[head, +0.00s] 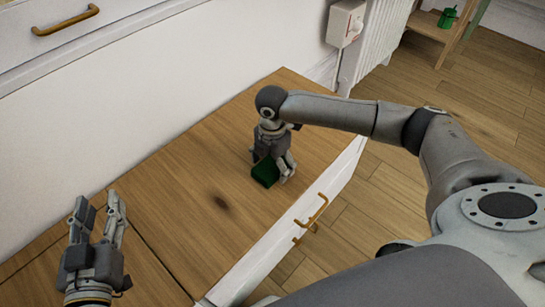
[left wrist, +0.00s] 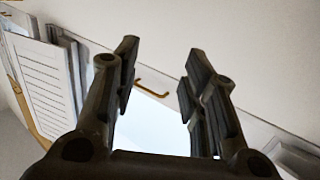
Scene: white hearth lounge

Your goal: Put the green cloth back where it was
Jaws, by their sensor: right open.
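The green cloth (head: 264,172) is a small dark green block-like piece on the wooden top of a low cabinet (head: 180,165). My right gripper (head: 273,170) points down over it with its fingers open around or right beside the cloth. The fingers hide part of the cloth, and I cannot tell whether they touch it. My left gripper (head: 100,208) is open and empty over the left part of the wooden top. Its two spread fingers also show in the left wrist view (left wrist: 158,85), with nothing between them.
Brass handles (head: 310,222) stick out from the cabinet's white front. A white wall box (head: 345,22) and radiator (head: 382,40) stand behind. A green container (head: 447,18) is on a wooden shelf (head: 428,26) at the far right. The middle of the wooden top is clear.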

